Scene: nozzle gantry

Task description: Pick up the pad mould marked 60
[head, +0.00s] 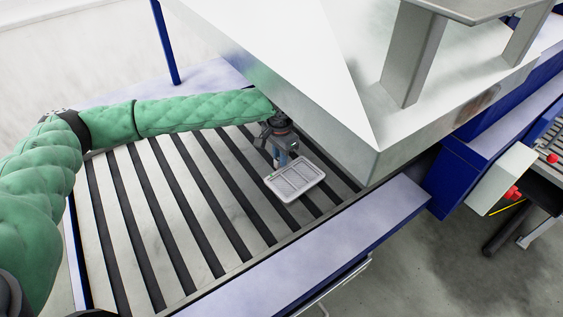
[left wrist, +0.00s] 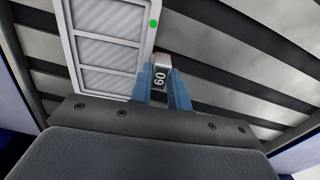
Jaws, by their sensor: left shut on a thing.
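The pad mould marked 60 (left wrist: 102,38) is a light grey tray with several rectangular cells and a green dot near one corner. In the head view, the mould (head: 295,179) is at the front of my left gripper (head: 283,160), over the slatted bed. In the left wrist view, the blue fingers of my left gripper (left wrist: 165,88) are shut on a grey tab (left wrist: 162,72) that bears the number 60, at the mould's edge. I cannot tell whether the mould touches the slats. My right gripper is in neither view.
The slatted bed (head: 165,221) has pale slats with dark gaps and is otherwise bare. A large white hood (head: 290,62) overhangs its far right side, close to my left wrist. A blue-edged rail (head: 330,238) runs along the bed's near right side.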

